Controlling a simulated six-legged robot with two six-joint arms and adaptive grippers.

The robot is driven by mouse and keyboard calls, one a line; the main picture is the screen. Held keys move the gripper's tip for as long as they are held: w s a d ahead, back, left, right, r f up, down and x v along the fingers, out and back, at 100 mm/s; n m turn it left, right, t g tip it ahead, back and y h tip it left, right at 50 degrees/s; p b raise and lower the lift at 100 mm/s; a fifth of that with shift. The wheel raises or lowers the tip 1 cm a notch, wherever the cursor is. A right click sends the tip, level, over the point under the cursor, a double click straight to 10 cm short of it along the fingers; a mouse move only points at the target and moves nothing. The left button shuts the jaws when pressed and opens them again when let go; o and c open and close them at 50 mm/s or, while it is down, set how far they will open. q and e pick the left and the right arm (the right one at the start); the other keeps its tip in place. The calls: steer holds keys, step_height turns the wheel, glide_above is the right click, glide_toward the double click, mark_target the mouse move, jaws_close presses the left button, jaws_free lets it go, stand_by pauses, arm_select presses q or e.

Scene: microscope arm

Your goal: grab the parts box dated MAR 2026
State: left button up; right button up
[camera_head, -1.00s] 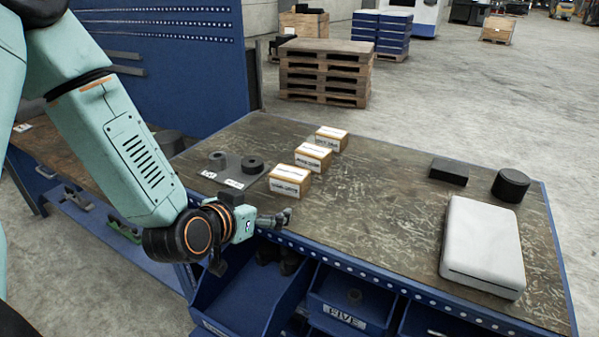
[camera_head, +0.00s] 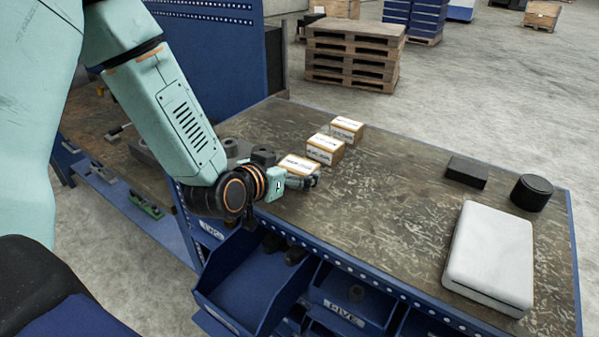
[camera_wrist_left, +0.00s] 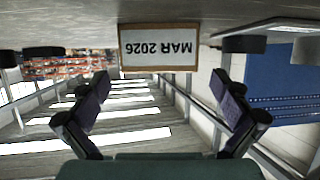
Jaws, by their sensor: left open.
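In the left wrist view, which is upside down, a small box (camera_wrist_left: 158,47) has a white label reading MAR 2026 and a brown edge. It lies centred ahead of the open, empty fingers of my left gripper (camera_wrist_left: 163,103), apart from them. In the head view my left gripper (camera_head: 308,182) is at the table's front edge, close to the nearest of three cardboard boxes (camera_head: 298,165) and partly covering it. The middle box (camera_head: 325,149) and the far box (camera_head: 347,129) stand behind in a row. Their labels are too small to read here. My right gripper is not in view.
The worn table (camera_head: 400,200) is clear right of the boxes. A white case (camera_head: 490,258), a black block (camera_head: 466,172) and a black cylinder (camera_head: 531,192) stand at the right. Dark round parts (camera_head: 262,155) are left of the boxes. Blue bins (camera_head: 250,285) hang below the front edge.

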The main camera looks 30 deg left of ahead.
mark_target(297, 165)
arm_select(q)
steer(key=shift+w+a+f, duration=0.15)
steer(key=shift+w+f, duration=0.1)
steer(key=shift+w, duration=0.3)
steer(key=shift+w+a+f, duration=0.1)
steer(key=shift+w+f, duration=0.15)
steer(key=shift+w, duration=0.25)
steer(key=shift+w+d, duration=0.25)
steer(key=shift+w, duration=0.05)
steer(key=shift+w+d, duration=0.15)
steer(key=shift+d, duration=0.2)
steer(key=shift+w+a+f, duration=0.1)
steer(key=shift+w+a, duration=0.05)
steer(key=shift+a+f, duration=0.1)
steer(key=shift+a, duration=0.2)
steer(key=c, duration=0.3)
steer(key=shift+d+r, duration=0.2)
steer(key=shift+d, duration=0.2)
steer(key=c, duration=0.6)
steer(key=shift+a+f, duration=0.15)
steer(key=shift+a, duration=0.15)
steer(key=c, duration=0.5)
steer(key=shift+c, duration=0.5)
steer(key=shift+d, duration=0.1)
